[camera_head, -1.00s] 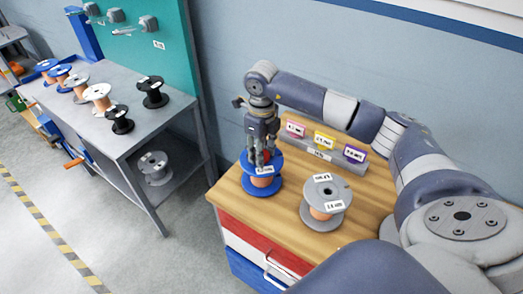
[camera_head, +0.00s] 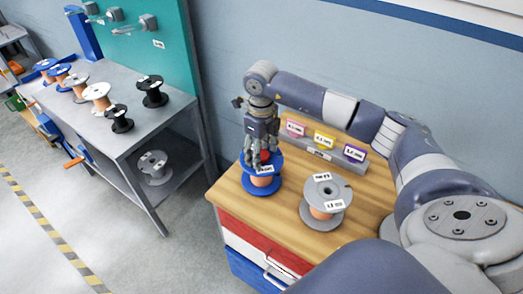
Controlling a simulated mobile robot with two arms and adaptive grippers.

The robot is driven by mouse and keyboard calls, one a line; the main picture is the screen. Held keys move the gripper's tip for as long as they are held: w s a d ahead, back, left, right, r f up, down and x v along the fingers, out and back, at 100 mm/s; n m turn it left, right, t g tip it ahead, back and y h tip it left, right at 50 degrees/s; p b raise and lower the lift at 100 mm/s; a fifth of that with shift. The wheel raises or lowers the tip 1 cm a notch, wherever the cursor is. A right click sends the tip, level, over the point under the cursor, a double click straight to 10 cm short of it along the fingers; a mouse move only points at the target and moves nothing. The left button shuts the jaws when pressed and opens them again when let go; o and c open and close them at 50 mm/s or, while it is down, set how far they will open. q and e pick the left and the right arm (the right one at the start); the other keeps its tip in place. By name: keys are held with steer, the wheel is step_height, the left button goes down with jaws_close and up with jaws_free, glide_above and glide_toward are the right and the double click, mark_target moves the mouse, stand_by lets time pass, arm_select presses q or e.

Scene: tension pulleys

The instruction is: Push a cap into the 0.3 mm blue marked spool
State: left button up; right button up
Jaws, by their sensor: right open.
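A blue spool (camera_head: 262,188) wound with copper-coloured wire stands upright at the left of the wooden cabinet top. It has a white label, too small to read. A small red piece, seemingly the cap (camera_head: 265,155), shows at the top of this spool, partly hidden by my fingers. I cannot tell how deep it sits. My right gripper (camera_head: 262,160) is open, pointing down right over the spool, with its fingers around the red piece. My left gripper is out of view.
A grey spool (camera_head: 325,200) stands to the right on the cabinet top (camera_head: 290,226). Behind is a grey holder with pink, yellow and purple labelled boxes (camera_head: 325,141). A grey workbench (camera_head: 133,139) at left carries several spools, with a grey spool (camera_head: 153,167) on its lower shelf.

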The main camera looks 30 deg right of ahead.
steer(key=shift+r+p, duration=1.05)
steer(key=shift+r, duration=0.7)
jaws_close()
steer(key=shift+f+b, duration=0.9)
steer(key=shift+f, duration=0.2)
stand_by(0.3)
steer(key=shift+s+f, duration=0.15)
stand_by(1.1)
